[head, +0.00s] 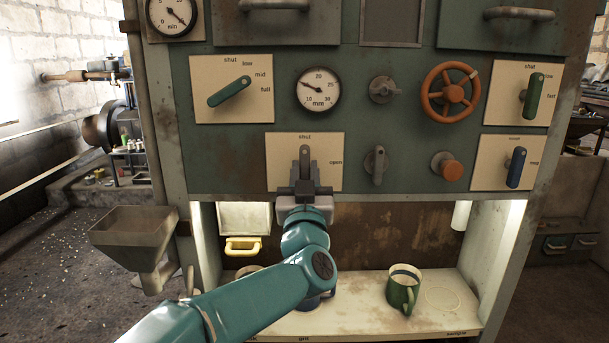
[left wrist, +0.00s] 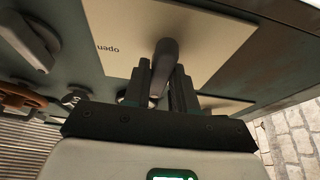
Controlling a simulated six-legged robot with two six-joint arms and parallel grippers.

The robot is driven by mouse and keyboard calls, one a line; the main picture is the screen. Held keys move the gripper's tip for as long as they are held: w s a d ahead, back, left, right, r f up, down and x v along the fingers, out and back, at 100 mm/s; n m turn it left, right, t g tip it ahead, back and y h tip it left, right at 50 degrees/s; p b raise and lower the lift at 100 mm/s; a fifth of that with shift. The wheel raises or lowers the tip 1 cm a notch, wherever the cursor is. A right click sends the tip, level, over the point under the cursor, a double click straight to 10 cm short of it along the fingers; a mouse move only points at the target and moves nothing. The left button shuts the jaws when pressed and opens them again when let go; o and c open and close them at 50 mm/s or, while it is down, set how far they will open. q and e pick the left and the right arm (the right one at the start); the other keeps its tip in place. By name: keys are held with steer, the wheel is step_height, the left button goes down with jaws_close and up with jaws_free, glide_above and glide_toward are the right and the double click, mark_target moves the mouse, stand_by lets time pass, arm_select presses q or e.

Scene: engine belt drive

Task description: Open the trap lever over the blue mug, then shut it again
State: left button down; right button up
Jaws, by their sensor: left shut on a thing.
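The grey trap lever (head: 305,156) stands upright on its cream plate (head: 278,147), pointing at the "shut" mark; "open" is written at the plate's right. My left gripper (head: 305,181) is shut on the lever from below. In the left wrist view the lever (left wrist: 165,62) lies between the two fingers (left wrist: 162,90) of the gripper. The blue mug (head: 314,303) stands on the lit shelf below, mostly hidden behind my left arm. My right gripper is not in view.
A green mug (head: 402,292) stands on the shelf (head: 360,315) at the right, beside a marked ring. A small grey lever (head: 376,165) and an orange knob (head: 447,167) are right of the plate. A grey hopper (head: 133,235) juts out at the left.

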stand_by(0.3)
arm_select(q)
steer(key=c, duration=1)
jaws_free()
steer(key=b+v, duration=0.1)
steer(key=v, duration=1.5)
steer(key=shift+s, duration=0.2)
steer(key=shift+f, duration=0.1)
